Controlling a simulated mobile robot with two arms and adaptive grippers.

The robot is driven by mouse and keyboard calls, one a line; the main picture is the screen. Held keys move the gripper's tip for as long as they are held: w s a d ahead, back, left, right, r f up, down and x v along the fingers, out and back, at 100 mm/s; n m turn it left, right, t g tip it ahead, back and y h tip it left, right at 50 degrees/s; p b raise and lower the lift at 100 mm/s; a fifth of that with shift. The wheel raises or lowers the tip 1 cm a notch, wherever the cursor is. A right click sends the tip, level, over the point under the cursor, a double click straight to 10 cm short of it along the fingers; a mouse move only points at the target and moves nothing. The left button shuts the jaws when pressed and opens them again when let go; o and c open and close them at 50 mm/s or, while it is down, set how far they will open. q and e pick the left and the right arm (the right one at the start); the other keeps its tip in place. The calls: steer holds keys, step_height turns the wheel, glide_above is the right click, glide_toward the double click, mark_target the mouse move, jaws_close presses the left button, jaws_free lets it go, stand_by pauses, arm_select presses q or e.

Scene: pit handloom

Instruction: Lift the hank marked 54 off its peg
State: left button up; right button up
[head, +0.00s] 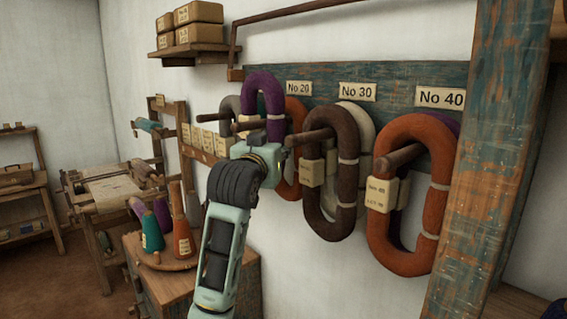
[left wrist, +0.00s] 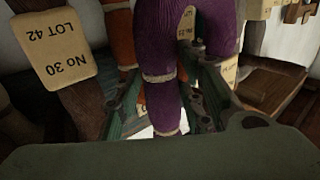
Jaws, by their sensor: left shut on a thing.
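A purple hank (head: 275,90) is at the No 20 peg (head: 243,127), its top higher than the neighbouring hanks. My left gripper (head: 268,140) is at its lower part. In the left wrist view my fingers (left wrist: 165,115) are on both sides of the purple hank (left wrist: 165,100), shut on it. Its paper tag (left wrist: 187,25) is mostly hidden and I cannot read 54 on it. I cannot tell whether the loop is still around the peg. My right gripper is not in view.
A brown hank (head: 347,185) on the No 30 peg (head: 308,136) hangs close to the right, its tag (left wrist: 55,55) reading LOT 42. Orange hanks hang behind the purple one and on the No 40 peg (head: 398,156). A post (head: 505,140) stands at right; cones (head: 182,235) stand below left.

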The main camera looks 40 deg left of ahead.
arm_select(q)
steer(key=s+a+b, duration=0.1)
steer(key=s+b, duration=0.4)
steer(key=s, duration=1.1)
steer(key=shift+s+a, duration=0.15)
steer(key=shift+a, duration=0.05)
